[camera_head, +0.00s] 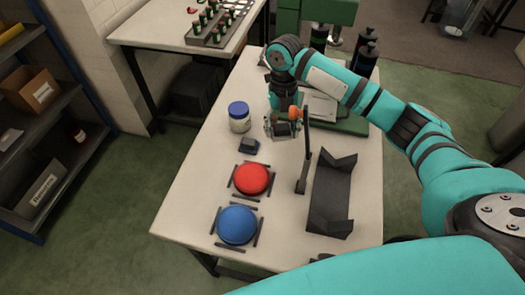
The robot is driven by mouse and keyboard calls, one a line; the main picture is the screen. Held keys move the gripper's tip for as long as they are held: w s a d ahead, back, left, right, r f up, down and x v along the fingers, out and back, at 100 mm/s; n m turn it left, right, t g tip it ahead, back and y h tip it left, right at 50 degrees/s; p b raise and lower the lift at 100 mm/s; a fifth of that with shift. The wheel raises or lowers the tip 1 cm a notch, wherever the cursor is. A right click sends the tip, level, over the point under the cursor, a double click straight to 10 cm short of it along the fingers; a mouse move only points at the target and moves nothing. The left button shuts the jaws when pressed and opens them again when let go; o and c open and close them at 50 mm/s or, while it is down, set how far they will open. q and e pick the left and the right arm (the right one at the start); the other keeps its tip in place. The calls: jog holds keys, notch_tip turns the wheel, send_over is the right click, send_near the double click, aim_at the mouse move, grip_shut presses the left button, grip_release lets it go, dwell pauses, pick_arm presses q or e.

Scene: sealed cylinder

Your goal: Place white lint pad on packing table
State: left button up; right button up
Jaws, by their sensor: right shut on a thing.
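My right gripper (282,128) points down low over the white packing table (195,185), between the jar and the dark post. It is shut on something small. Only pale bits show at the fingertips, consistent with the white lint pad, but its outline is too small and covered to make out. I cannot tell whether it touches the table top. My left gripper is not in view.
A white jar with blue lid (239,117), a small dark blue block (248,146), a red round button (251,179) and a blue one (237,224) stand left. A dark post (303,165) and black cradle (332,195) stand right. The front left table is clear.

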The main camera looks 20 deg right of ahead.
send_over(281, 156)
jog(key=f, duration=0.4)
jog(key=shift+w+d+f+p, duration=0.15)
jog(key=shift+w+f+p, duration=0.05)
jog(key=shift+f+p, duration=0.1)
jog(key=shift+f, duration=2.4)
jog(key=o, duration=1)
jog(key=shift+o, duration=0.2)
jog(key=r, duration=0.4)
jog(key=w+r, duration=0.1)
jog(key=r, duration=0.3)
jog(key=w+r+b, duration=0.1)
jog(key=r, duration=0.3)
jog(key=shift+d+r, duration=0.1)
jog(key=shift+d, duration=0.05)
